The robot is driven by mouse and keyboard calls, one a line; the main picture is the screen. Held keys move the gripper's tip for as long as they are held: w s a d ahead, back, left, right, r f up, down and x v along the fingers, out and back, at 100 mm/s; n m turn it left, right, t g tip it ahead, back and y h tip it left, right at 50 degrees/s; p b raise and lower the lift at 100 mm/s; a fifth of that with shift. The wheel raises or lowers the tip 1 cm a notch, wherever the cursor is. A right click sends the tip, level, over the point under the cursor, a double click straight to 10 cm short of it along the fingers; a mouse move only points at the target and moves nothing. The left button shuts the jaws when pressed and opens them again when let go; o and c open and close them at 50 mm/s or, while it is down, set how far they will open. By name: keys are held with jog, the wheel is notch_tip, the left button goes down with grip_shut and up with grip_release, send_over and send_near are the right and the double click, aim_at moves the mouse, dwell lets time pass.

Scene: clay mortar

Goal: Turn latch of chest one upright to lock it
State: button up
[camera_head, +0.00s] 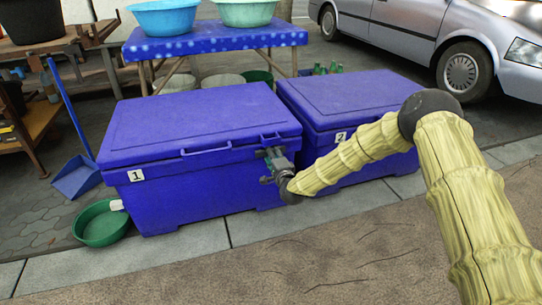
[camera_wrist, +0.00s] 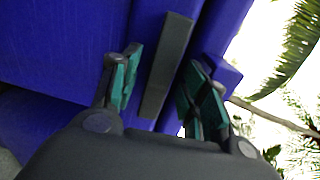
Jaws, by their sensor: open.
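Chest one (camera_head: 190,195) is a blue chest with a white label "1" on its front left, and its lid (camera_head: 195,120) is down. My gripper (camera_head: 268,163) is at the upper right of its front, by the lid edge. In the wrist view a dark grey flat bar, which looks like the latch (camera_wrist: 166,65), lies against the blue chest (camera_wrist: 60,45). My gripper (camera_wrist: 155,88) is open, with one green-padded finger on each side of the bar and gaps visible. In the head view my gripper hides most of the latch, so its angle there cannot be told.
Chest two (camera_head: 345,110), also blue, stands close on the right, partly behind my arm. A green basin (camera_head: 101,224) and a blue dustpan (camera_head: 77,177) lie at the left. A blue-topped table (camera_head: 215,38) stands behind. The pavement in front is clear.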

jog(key=c, duration=1)
jog(key=shift+a, duration=0.25)
jog(key=shift+d, duration=0.25)
jog(key=shift+n+p, duration=0.4)
jog(key=shift+d+n+p, duration=0.1)
jog(key=shift+n+p, duration=5.05)
jog(key=shift+n, duration=3.35)
jog(key=shift+f, duration=0.1)
